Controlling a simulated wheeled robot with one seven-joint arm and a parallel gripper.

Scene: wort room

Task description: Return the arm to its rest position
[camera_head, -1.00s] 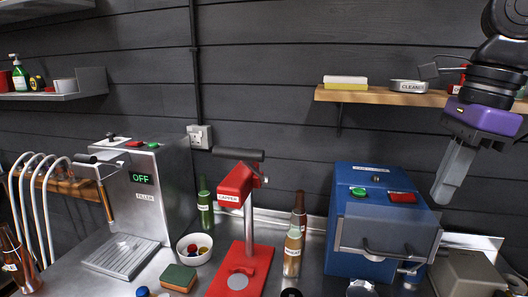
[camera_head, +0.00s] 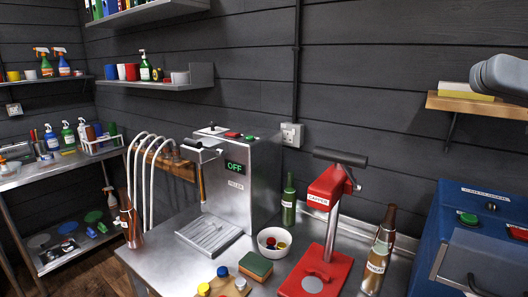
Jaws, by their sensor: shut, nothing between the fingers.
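A grey rounded link of my arm (camera_head: 503,78) shows at the right edge of the head view, in front of the wooden wall shelf. The rest of my arm and my gripper lie outside the picture, so the state of the fingers does not show.
Below stands a steel bench (camera_head: 165,262) with the filler (camera_head: 238,205) reading OFF, a red capper (camera_head: 325,190), bottles, a bowl (camera_head: 273,243) and a sponge (camera_head: 255,265). A blue machine (camera_head: 455,240) stands at the right. A side table (camera_head: 50,170) stands at the left.

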